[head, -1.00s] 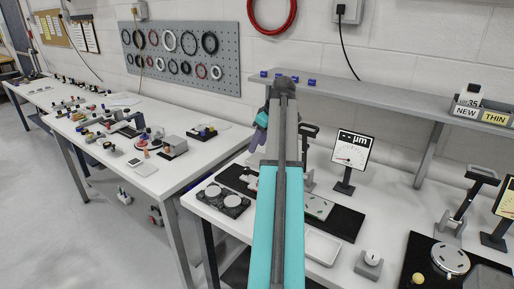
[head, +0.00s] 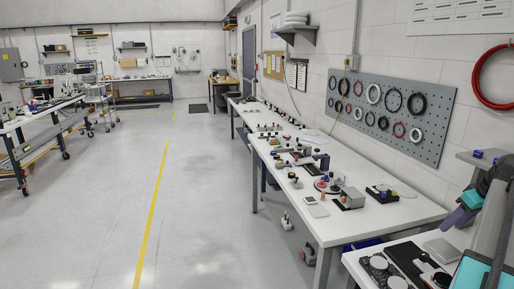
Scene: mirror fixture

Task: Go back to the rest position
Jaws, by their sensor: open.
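My arm, teal and grey, shows at the right edge of the head view. My gripper (head: 462,216), with purple parts, is partly visible beyond it, over the near right bench (head: 352,262). It is open, and I see nothing held in it. The gap between its fingers is hard to make out. Part of the arm is cut off by the picture edge.
A long white bench (head: 405,207) with many small parts runs along the right wall. A pegboard (head: 432,92) with rings hangs above it. A wheeled bench (head: 40,116) stands at the left. The grey floor (head: 110,200) with a yellow line is clear.

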